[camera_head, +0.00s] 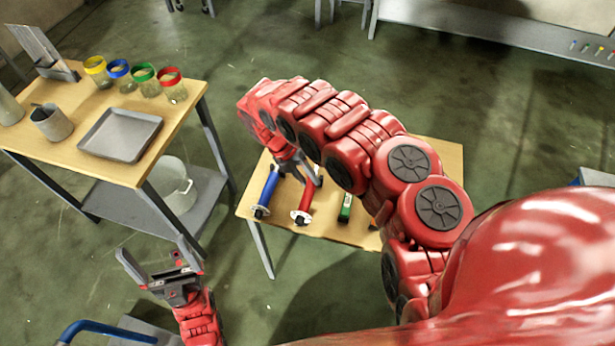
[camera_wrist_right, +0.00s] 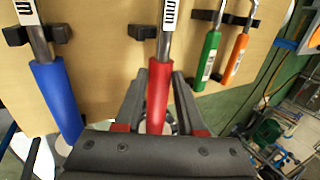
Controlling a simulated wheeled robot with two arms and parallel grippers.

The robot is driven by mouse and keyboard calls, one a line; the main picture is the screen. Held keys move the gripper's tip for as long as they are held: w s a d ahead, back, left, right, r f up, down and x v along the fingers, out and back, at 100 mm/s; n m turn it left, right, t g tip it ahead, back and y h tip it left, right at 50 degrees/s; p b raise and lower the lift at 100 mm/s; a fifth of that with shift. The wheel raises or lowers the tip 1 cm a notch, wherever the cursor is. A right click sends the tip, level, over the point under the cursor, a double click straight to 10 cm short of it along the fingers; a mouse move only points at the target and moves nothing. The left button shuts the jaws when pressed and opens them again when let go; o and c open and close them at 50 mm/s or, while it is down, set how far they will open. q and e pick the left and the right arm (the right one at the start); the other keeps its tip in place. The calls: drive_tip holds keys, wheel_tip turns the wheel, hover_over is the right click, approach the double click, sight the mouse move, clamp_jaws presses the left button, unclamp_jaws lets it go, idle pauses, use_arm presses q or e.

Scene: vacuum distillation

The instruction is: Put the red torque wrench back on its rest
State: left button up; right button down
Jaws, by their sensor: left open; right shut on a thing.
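The red torque wrench (camera_head: 305,200) is over the small wooden table (camera_head: 436,152). In the right wrist view its red handle (camera_wrist_right: 158,95) lies between the fingers of my right gripper (camera_wrist_right: 160,88), which is shut on it. The wrench's metal shaft runs up past a black rest block (camera_wrist_right: 141,32); I cannot tell whether it touches the block. In the head view my right gripper (camera_head: 297,166) is partly hidden by my arm. My left gripper (camera_head: 155,248) is open and empty, left of the small table.
The blue wrench (camera_wrist_right: 55,95) lies to the left of the red one, the green wrench (camera_wrist_right: 207,58) and orange wrench (camera_wrist_right: 235,58) to its right. A shelved wooden table (camera_head: 75,160) at left carries a grey tray (camera_head: 120,135) and several colour-rimmed jars.

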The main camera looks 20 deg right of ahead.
drive_tip(key=shift+f, duration=0.1)
idle(0.3)
drive_tip(key=shift+f+b, duration=0.35)
drive_tip(key=shift+b, duration=0.05)
drive_tip(key=shift+f+b, duration=0.7)
drive_tip(key=shift+f, duration=0.3)
drive_tip(key=shift+c, duration=2.2)
unclamp_jaws()
drive_tip(key=b+v, duration=0.4)
drive_tip(key=v, duration=1.3)
drive_tip(key=shift+r, duration=0.15)
